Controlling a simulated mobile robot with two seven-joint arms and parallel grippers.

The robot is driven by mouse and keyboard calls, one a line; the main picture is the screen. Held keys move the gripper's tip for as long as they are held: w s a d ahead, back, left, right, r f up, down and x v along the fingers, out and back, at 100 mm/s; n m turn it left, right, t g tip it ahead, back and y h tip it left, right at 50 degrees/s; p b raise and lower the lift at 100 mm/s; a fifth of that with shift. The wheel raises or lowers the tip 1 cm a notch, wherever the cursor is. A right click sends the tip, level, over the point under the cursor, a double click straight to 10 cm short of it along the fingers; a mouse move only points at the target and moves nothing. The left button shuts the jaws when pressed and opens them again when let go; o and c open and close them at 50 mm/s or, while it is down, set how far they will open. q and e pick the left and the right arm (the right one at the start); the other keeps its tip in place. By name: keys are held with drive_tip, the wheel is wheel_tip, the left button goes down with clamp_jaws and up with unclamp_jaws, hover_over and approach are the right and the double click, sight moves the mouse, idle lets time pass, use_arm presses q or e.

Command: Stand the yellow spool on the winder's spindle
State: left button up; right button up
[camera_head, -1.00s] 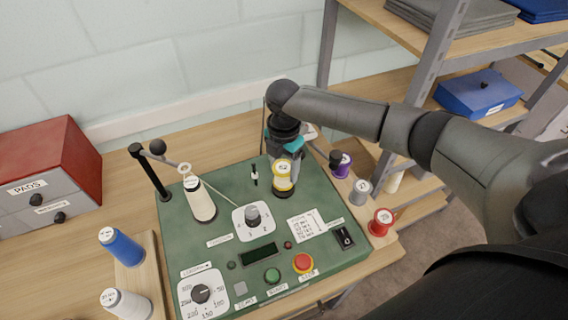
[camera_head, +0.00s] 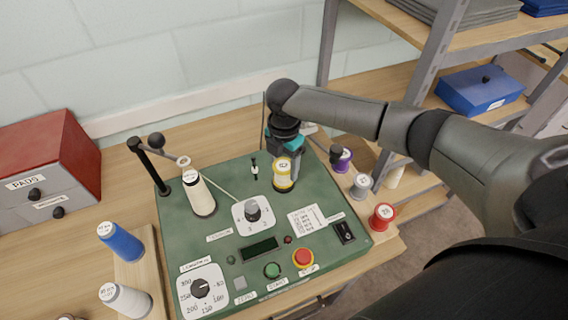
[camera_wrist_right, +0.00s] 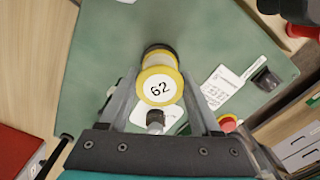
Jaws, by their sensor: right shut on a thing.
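The yellow spool (camera_head: 283,178), with a white top label, is upright over the back right part of the green winder panel (camera_head: 225,232). My right gripper (camera_wrist_right: 160,98) is shut on it, one finger on each side; the wrist view shows its label, 62 (camera_wrist_right: 159,88). A dark round part shows at the spool's lower end. The spindle itself is hidden, and I cannot tell whether the spool rests on it or is held just above. My left gripper is not in view.
A cream cone (camera_head: 199,195) stands at the panel's left, beside a black post (camera_head: 149,167) with an arm. A dial knob (camera_head: 252,211) is in front of the spool. Purple, grey and red (camera_head: 382,216) spools stand at the right; a blue spool (camera_head: 121,241) at the left.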

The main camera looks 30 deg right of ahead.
drive_tip(key=shift+f, duration=0.35)
drive_tip(key=o, duration=1.4)
drive_tip(key=shift+o, duration=0.2)
drive_tip(key=shift+r, duration=0.1)
wheel_tip(320, 180, up, 15)
drive_tip(key=shift+s, duration=0.15)
